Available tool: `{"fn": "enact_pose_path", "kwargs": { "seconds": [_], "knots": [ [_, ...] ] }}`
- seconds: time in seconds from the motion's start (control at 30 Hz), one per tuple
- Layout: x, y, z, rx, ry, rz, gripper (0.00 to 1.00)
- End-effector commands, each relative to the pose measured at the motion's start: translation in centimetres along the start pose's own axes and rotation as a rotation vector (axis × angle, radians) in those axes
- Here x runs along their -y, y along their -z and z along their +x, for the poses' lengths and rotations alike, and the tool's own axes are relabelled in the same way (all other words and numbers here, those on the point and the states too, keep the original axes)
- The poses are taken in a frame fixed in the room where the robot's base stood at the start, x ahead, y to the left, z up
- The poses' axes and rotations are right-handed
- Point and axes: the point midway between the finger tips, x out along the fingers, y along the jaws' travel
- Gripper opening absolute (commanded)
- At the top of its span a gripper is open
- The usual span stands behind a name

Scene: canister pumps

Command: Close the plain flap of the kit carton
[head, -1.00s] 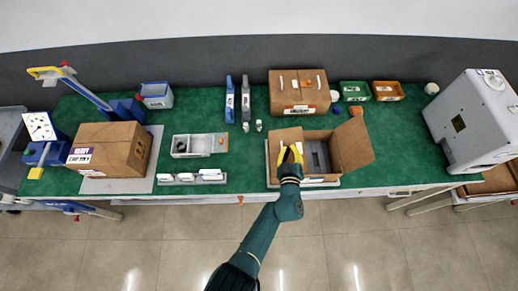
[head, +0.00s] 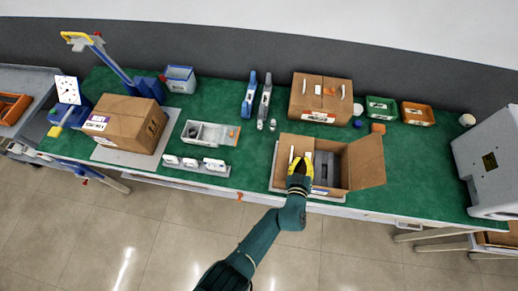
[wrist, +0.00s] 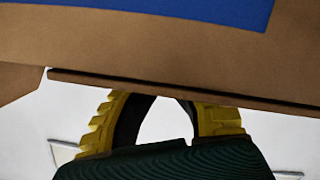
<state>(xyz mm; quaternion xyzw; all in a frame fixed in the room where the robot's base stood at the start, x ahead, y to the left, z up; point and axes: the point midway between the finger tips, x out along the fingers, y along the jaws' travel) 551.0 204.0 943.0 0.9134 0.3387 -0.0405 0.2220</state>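The kit carton (head: 331,192) is the open brown box at the front edge of the bench, right of centre. Its right flap (head: 367,160) has no visible label and stands out to the right. Its left flap (head: 284,149) shows at the left side. My gripper (head: 299,164), with yellow fingers, is over the left part of the carton. In the wrist view, cardboard (wrist: 120,45) with a blue patch hides the fingertips. The fingers lean together into an arch and look shut. Nothing is visibly held, and contact with the cardboard cannot be told.
Grey contents (head: 326,168) sit inside the carton. A closed carton (head: 320,98) stands behind it, with green (head: 381,108) and orange bins (head: 417,114) to its right. A grey tray (head: 210,134) lies left. The green bench (head: 420,165) is clear right of the flap.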

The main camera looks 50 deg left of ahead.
Motion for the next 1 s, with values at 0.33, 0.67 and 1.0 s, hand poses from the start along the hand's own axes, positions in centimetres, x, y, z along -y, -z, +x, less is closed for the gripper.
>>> {"fn": "enact_pose_path", "kwargs": {
  "seconds": [0.33, 0.67, 1.0],
  "knots": [
    [0.0, 0.0, 0.0, 0.0, 0.0, 0.0, 0.0],
    [-1.6, 3.7, -0.9, 0.0, -0.002, 0.0, 0.0],
    [-2.5, 3.7, -8.6, 0.004, -0.005, 0.003, 0.0]
  ]
}}
